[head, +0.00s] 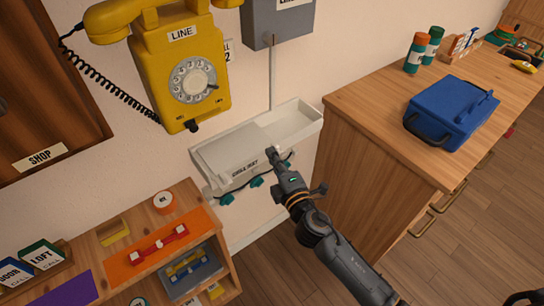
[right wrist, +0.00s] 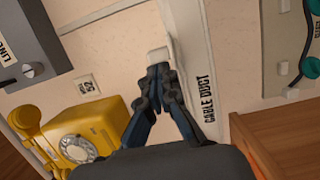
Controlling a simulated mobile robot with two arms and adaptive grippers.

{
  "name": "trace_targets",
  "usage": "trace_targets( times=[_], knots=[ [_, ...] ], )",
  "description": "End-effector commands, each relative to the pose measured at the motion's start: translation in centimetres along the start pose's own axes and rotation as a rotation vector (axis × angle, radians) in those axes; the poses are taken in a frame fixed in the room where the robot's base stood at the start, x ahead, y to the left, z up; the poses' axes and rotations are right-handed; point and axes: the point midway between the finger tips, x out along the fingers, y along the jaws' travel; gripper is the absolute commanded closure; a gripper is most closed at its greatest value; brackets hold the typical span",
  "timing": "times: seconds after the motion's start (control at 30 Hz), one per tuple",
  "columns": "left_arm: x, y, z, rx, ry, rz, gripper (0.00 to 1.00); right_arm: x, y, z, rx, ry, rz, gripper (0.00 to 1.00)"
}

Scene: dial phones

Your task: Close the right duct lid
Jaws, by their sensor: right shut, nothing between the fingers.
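The white cable duct (head: 308,128) is on the wall below the yellow phone. A flat white lid panel (head: 232,148) covers its left and middle part, and the right end shows as an open trough. The duct also shows in the right wrist view (right wrist: 190,45), with "CABLE DUCT" lettering along its face. My right gripper (head: 274,153) is shut and empty, with its tips at the front edge of the duct near the lettering. In the right wrist view the closed fingers (right wrist: 158,62) overlap a pale piece at the duct; contact cannot be told.
The yellow dial phone (head: 188,70) hangs above the duct, with a grey box (head: 277,22) to its right. A wooden cabinet (head: 385,130) carrying a blue case (head: 452,110) stands close on the right. A low shelf (head: 185,195) is at left.

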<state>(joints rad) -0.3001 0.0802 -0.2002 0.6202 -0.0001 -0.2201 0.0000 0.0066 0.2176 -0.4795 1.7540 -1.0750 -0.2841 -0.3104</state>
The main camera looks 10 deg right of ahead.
Motion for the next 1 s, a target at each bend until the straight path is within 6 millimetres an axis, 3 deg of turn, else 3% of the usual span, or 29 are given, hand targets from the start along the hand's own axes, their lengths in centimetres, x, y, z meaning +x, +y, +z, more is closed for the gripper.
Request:
trace_targets(
  times=[0.17,0.7,1.0],
  knots=[
    [0.0,0.0,0.0,0.0,0.0,0.0,0.66,0.6,0.0,2.3,-0.005,-0.003,0.0,1.0],
    [0.9,0.0,0.1,0.0,0.0,0.0,0.66,3.8,-0.1,15.2,-0.004,-0.004,0.0,1.0],
    [1.2,0.0,0.1,0.0,0.0,0.0,0.66,4.5,0.0,18.1,-0.002,-0.002,0.0,1.0]
  ],
)
